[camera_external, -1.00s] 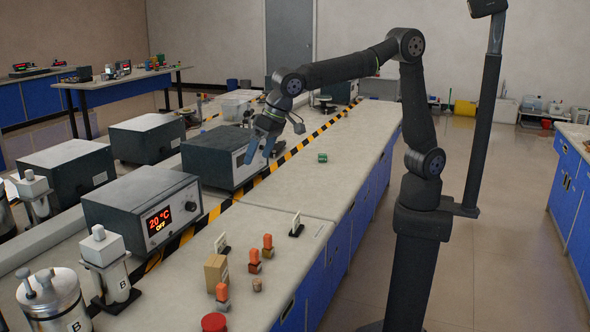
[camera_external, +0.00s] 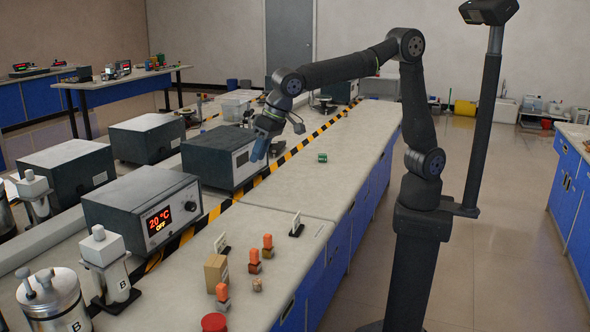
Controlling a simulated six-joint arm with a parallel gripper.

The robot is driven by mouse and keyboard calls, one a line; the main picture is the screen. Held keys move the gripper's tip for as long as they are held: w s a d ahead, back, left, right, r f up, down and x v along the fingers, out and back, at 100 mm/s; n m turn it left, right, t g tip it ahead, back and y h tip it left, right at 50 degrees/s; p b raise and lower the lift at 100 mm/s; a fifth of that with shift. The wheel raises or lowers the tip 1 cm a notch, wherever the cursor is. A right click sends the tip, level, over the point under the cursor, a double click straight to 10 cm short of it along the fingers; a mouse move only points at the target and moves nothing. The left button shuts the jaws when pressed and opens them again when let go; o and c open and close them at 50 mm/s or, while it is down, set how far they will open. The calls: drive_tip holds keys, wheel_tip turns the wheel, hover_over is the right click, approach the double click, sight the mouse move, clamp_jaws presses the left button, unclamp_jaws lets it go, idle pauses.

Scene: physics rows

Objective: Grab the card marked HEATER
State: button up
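Two small white cards stand upright in dark holders on the near bench: one card (camera_external: 221,243) beside the tan block, the other card (camera_external: 296,222) farther right, near the bench edge. Their lettering is too small to read, so I cannot tell which is marked HEATER. My gripper (camera_external: 260,152) hangs fingers down over the far part of the bench, beside the dark box with a grey front and well beyond both cards. Its blue fingers overlap in this view, so their gap is hidden. No card shows at the fingers.
A heater-like box (camera_external: 143,210) reading "20 °C OFF" stands left of the striped tape. Orange-topped pieces (camera_external: 267,242), a tan block (camera_external: 216,271) and a red lid (camera_external: 214,322) are near the cards. A small green item (camera_external: 322,157) lies on otherwise clear bench.

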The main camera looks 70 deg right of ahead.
drive_tip(key=n+g+h, duration=0.2)
drive_tip(key=n+g, duration=0.2)
drive_tip(key=n, duration=1.5)
hover_over(221, 237)
wheel_tip(221, 237, down, 11)
drive_tip(key=f, duration=1.2)
drive_tip(key=shift+w+d, duration=0.1)
drive_tip(key=shift+d, duration=0.15)
drive_tip(key=shift+a+f, duration=0.15)
drive_tip(key=shift+f, duration=2.6)
clamp_jaws()
